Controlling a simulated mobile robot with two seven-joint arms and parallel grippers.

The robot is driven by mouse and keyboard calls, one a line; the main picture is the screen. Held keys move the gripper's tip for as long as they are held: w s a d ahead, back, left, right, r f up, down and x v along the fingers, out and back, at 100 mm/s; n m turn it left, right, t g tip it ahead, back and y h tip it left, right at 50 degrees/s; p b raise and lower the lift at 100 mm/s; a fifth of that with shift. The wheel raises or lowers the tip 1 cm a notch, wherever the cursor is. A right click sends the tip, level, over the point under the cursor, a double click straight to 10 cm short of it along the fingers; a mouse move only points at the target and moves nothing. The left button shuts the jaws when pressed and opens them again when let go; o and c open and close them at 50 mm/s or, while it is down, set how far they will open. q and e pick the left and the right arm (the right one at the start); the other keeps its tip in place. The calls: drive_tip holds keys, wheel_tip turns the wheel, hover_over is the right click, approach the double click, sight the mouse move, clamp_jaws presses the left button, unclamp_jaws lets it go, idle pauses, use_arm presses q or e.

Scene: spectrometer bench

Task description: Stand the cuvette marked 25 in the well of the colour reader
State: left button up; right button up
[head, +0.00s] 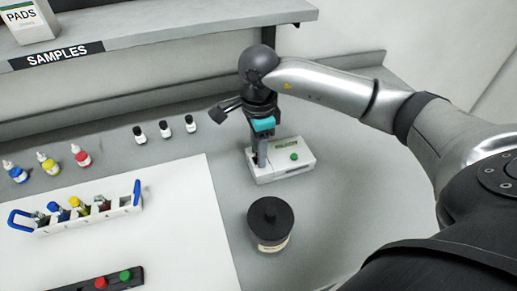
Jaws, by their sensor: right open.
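The colour reader (295,170) is a small white box with a green button on the bench, right of centre. My right gripper (261,150) is over its left part and is open; a grey finger reaches down to the reader and covers the well area. A teal piece (263,124) shows at the gripper; I cannot tell whether it is part of the gripper or something else. The cuvette rack (42,231) on the white mat holds several cuvettes with coloured tops. No mark 25 can be read on any cuvette. My left gripper is not in view.
A dark-lidded jar (270,223) stands in front of the reader. Three small black-capped bottles (164,130) stand behind the mat, and dropper bottles (48,163) stand at left. The bench right of the reader is clear.

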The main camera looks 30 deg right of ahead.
drive_tip(key=shift+s+a+f, duration=0.1)
drive_tip(key=shift+s+f, duration=0.05)
wheel_tip(320, 180, up, 16)
drive_tip(key=p, duration=0.1)
drive_tip(key=shift+f+p, duration=0.2)
drive_tip(key=shift+p, duration=0.1)
drive_tip(key=shift+r, duration=0.1)
idle(0.4)
